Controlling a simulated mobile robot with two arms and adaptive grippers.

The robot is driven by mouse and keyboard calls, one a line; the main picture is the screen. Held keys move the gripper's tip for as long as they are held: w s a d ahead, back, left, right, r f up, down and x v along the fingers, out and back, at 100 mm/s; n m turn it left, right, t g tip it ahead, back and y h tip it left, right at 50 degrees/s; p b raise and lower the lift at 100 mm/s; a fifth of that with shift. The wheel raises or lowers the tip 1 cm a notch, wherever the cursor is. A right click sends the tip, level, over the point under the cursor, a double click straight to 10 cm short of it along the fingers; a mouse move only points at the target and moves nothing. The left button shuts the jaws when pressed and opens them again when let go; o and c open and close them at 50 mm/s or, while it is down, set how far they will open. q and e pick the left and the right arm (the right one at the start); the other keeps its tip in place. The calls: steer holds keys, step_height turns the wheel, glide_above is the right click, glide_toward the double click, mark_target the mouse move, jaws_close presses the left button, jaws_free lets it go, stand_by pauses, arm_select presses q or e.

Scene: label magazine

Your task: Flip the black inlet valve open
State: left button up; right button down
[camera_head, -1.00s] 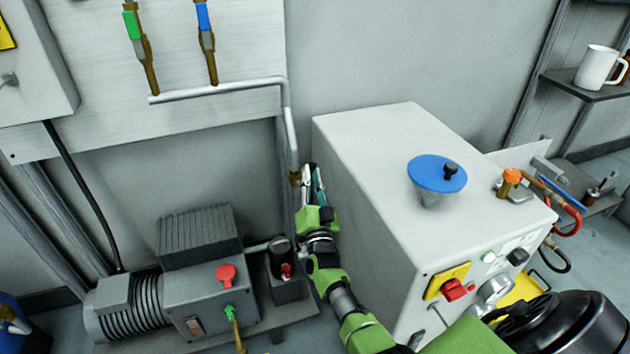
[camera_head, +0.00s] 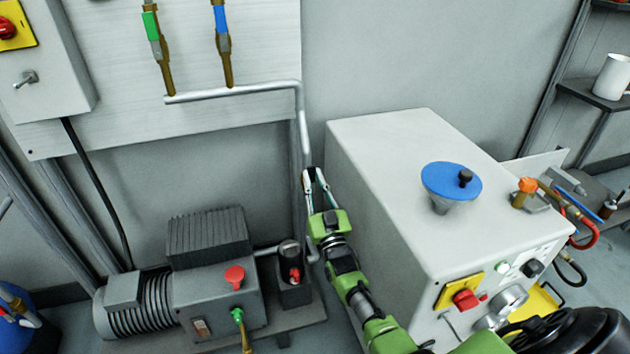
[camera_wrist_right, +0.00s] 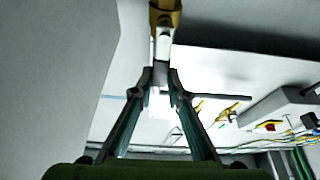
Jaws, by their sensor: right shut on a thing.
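My right gripper (camera_head: 315,176) is at the lower end of the silver wall pipe (camera_head: 303,120), beside the grey cabinet. In the right wrist view its fingertips (camera_wrist_right: 160,88) close on a small dark grey piece (camera_wrist_right: 160,72) just below a brass and silver fitting (camera_wrist_right: 164,22). This piece looks like the black inlet valve's handle, but most of it is hidden between the fingers. The head view does not show the valve clearly. My left gripper is not in view.
The grey cabinet (camera_head: 385,150) with a blue funnel (camera_head: 450,182) stands close right of my right gripper. A motor pump (camera_head: 215,285) sits lower left. Green (camera_head: 152,27) and blue (camera_head: 221,20) handled valves hang on the wall panel above. A shelf (camera_head: 600,97) holds a white mug.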

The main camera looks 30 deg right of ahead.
steer(key=shift+r, duration=0.15)
steer(key=c, duration=2)
jaws_free()
steer(key=shift+w, duration=0.1)
steer(key=shift+o, duration=0.2)
steer(key=v, duration=1.2)
steer(key=shift+a+f, duration=0.1)
steer(key=shift+f, duration=0.1)
